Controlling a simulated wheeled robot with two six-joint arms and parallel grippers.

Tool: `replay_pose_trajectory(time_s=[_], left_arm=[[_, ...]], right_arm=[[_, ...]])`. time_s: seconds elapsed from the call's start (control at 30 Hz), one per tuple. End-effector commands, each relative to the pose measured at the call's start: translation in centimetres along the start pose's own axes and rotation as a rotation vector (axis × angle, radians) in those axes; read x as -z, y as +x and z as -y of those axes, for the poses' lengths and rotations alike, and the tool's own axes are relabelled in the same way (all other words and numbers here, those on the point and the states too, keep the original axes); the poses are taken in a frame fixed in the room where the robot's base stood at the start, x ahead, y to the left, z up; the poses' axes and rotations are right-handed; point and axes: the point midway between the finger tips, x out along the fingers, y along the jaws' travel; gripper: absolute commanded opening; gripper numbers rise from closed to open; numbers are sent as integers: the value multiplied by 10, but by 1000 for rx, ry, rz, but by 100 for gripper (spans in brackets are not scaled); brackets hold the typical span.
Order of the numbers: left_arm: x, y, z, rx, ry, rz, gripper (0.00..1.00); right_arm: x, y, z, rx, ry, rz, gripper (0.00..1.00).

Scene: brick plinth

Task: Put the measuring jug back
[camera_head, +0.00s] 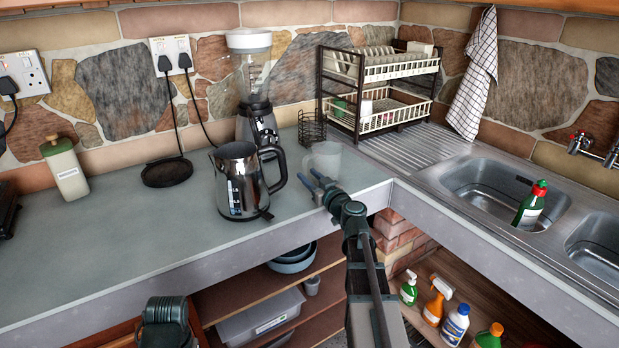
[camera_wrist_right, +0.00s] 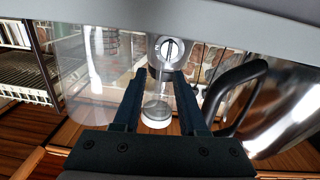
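The clear measuring jug (camera_head: 326,160) stands upright on the grey counter, to the right of the kettle. In the right wrist view the see-through jug (camera_wrist_right: 88,75) is at the left, partly behind one finger. My right gripper (camera_head: 309,182) is open at the counter's front edge, just in front of the jug. In its wrist view no object is clearly held between the fingertips (camera_wrist_right: 160,80); the blender shows in the gap beyond. Whether a finger touches the jug I cannot tell. My left gripper is out of view; only a part of my left arm shows at bottom left.
A steel kettle (camera_head: 240,182) stands close left of the right gripper, with a blender (camera_head: 254,95) behind. A dish rack (camera_head: 388,120) and sink (camera_head: 505,190) lie to the right. Shelves (camera_head: 270,297) are below the counter. The counter's left middle is clear.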

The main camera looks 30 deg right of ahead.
Motion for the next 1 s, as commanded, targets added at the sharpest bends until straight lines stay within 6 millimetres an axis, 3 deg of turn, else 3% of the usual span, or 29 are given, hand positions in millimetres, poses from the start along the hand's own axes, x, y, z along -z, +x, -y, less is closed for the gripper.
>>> replay_pose_trajectory(time_s=[0.2, 0.7, 1.0], left_arm=[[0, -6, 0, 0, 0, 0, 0], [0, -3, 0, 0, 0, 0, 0], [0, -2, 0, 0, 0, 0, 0]], right_arm=[[6, 0, 0, 0, 0, 0, 42], [3, -96, 1, -2, 0, 0, 42], [3, -120, 0, 0, 0, 0, 42]])
